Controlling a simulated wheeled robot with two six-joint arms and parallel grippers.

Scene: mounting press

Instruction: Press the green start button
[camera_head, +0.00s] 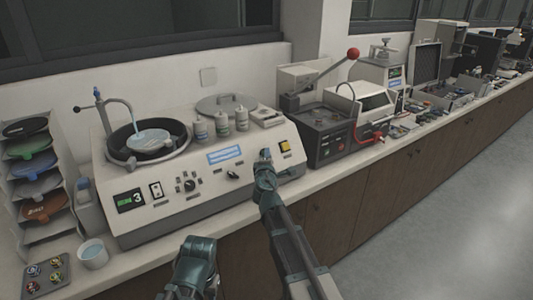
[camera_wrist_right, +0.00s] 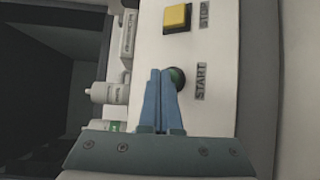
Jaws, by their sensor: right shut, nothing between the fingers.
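The green start button (camera_wrist_right: 178,76) is a round dark green knob on the pale panel, beside the START label (camera_wrist_right: 201,81) in the right wrist view. My right gripper (camera_wrist_right: 160,71) is shut and empty, its two blue fingers together. The fingertips overlap the button's left edge in that view; I cannot tell whether they touch it. In the head view my right gripper (camera_head: 265,153) is at the right part of the machine's front panel (camera_head: 215,180) and hides the button. No fingers of my left gripper show.
The square yellow stop button (camera_head: 285,146) is close to the right of my right gripper; it also shows in the right wrist view (camera_wrist_right: 177,17). Several small bottles (camera_head: 222,123) stand on the machine's top. A black press with a red-balled lever (camera_head: 353,53) stands to the right.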

